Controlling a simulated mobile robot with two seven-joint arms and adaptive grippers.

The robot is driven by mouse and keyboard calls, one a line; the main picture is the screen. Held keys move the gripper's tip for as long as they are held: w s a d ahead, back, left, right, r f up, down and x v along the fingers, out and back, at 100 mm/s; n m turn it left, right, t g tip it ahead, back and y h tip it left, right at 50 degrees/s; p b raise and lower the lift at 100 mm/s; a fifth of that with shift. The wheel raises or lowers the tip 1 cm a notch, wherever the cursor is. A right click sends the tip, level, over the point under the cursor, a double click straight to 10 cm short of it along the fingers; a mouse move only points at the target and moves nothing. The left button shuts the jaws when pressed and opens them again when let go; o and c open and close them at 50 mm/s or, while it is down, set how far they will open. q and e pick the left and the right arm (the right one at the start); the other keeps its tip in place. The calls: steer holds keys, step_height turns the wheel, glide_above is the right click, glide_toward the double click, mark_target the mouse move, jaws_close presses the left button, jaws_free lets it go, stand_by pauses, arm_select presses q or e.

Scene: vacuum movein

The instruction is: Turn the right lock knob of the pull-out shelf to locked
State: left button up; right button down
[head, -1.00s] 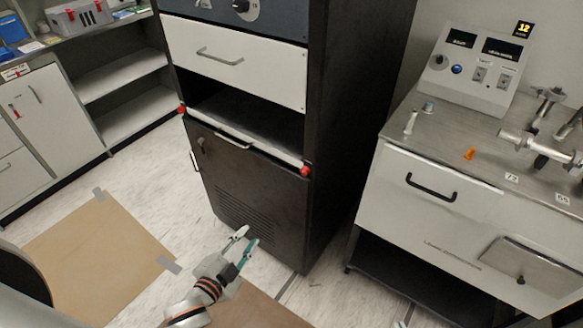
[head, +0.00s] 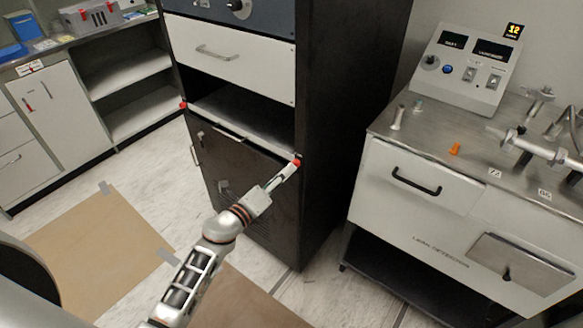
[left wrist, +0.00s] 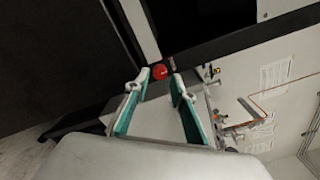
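The pull-out shelf (head: 255,127) sits in the dark cabinet (head: 345,130), below a white drawer (head: 225,62). The right lock knob (head: 297,162) is a small red knob at the shelf's right front corner. A matching red left knob (head: 183,104) is at the other corner. My left gripper (head: 287,171) is right at the right knob. In the left wrist view its teal-lined fingers (left wrist: 160,76) are apart, and the red knob (left wrist: 159,71) shows between their tips. I cannot tell whether they touch it. My right gripper is not in view.
A leak detector bench (head: 420,225) with a control box (head: 470,70) stands to the right. Grey shelving (head: 125,70) stands at the back left. The floor (head: 150,165) before the cabinet is clear, with a taped brown sheet (head: 95,240).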

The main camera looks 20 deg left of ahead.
mark_target(296, 163)
arm_select(q)
steer(key=x, duration=0.3)
steer(key=shift+w+d, duration=0.15)
steer(key=shift+w, duration=0.1)
jaws_close()
